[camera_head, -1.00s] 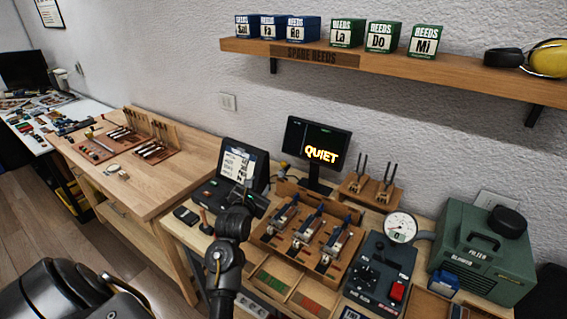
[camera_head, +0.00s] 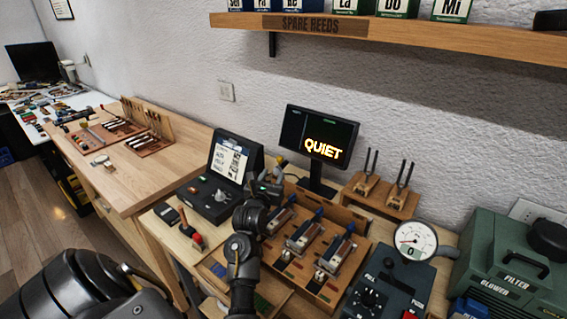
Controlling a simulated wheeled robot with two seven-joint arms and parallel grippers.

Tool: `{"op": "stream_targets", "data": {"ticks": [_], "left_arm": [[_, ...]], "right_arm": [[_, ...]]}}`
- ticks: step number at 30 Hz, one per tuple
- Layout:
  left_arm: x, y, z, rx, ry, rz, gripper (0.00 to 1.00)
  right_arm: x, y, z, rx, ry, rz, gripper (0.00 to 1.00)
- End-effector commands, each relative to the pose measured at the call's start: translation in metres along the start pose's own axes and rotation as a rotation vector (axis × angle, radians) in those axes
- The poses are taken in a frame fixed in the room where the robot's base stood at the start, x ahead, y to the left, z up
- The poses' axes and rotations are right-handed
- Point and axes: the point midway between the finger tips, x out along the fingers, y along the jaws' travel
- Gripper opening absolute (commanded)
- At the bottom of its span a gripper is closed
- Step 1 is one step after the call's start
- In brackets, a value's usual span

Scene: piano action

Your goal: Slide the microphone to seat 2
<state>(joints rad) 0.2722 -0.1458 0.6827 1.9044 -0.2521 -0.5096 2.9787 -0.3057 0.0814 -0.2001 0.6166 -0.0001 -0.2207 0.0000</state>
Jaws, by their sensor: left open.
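The wooden fixture (camera_head: 333,258) has several slots, with metal reed pieces (camera_head: 304,236) with blue ends lying in three of them. A small grey part (camera_head: 277,173), possibly the microphone, shows at the fixture's back left, left of the monitor; I cannot tell its shape clearly. My left gripper (camera_head: 268,188) is open at the fixture's back left corner, close to that part. Whether it touches is unclear. My left wrist hides the fixture's left end. Seat numbers are not readable. My right gripper is not in view.
A monitor (camera_head: 318,137) reading QUIET stands behind the fixture. A forked stand (camera_head: 382,196), gauge (camera_head: 414,240), control box (camera_head: 382,290) and green blower (camera_head: 500,265) are at right. A shelf (camera_head: 440,38) hangs above.

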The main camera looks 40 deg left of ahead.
Motion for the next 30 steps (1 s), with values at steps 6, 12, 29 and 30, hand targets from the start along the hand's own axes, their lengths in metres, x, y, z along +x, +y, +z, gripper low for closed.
{"op": "stream_targets", "data": {"ticks": [6, 12, 29, 30], "left_arm": [[0.018, 0.002, 0.003, 0.000, -0.001, 0.002, 0.40], [0.057, 0.001, 0.004, 0.001, 0.001, 0.000, 0.40], [0.108, -0.002, 0.001, 0.001, 0.001, -0.002, 0.40], [0.108, -0.002, 0.000, 0.001, 0.001, -0.002, 0.40]], "right_arm": [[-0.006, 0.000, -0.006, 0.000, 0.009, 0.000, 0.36], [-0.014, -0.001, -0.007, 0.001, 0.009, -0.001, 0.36], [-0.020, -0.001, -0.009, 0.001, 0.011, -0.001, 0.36], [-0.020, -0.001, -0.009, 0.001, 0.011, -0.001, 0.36]]}}
